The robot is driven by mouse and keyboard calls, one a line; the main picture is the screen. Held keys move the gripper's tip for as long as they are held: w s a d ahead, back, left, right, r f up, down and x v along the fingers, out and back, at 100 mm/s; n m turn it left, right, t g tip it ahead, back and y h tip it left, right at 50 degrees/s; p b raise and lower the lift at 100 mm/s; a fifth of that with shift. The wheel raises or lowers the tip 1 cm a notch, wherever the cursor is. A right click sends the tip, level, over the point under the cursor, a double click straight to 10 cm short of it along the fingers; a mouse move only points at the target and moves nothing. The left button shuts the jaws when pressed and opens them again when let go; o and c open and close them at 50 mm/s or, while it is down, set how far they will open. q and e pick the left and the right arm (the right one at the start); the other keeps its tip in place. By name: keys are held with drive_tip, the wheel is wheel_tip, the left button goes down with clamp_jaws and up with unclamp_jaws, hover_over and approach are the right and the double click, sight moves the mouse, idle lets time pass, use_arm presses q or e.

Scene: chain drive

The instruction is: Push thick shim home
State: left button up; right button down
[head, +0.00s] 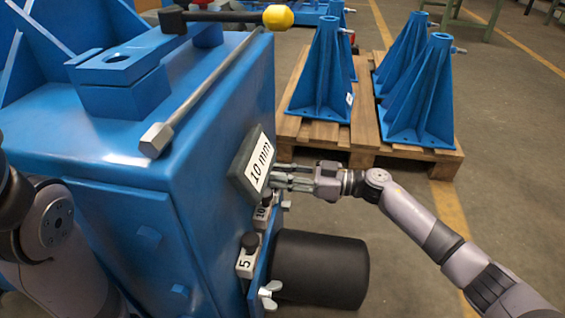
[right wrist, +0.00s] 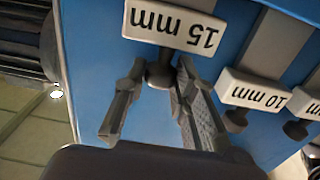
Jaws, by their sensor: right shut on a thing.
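The thick shim's white 15 mm label (right wrist: 172,27) shows upside down at the top of the right wrist view, with its dark knob (right wrist: 160,76) just below. My right gripper (right wrist: 160,84) has one finger on each side of this knob and is shut on it. The 15 mm label cannot be made out there. How deep the shim sits cannot be told. My left gripper is out of view; only its arm shows.
Two knobbed shims, 10 (head: 262,213) and 5 (head: 246,262), sit below the gripper. A black cylinder (head: 320,270) and a wing nut (head: 269,295) are close under my right arm. Blue stands (head: 420,95) are on a pallet (head: 362,135) behind.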

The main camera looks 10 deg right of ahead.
drive_tip(key=shift+f, duration=0.35)
drive_tip(key=c, duration=1.7)
unclamp_jaws()
drive_tip(key=o, duration=0.4)
drive_tip(key=shift+r, duration=0.1)
drive_tip(key=v, duration=1.2)
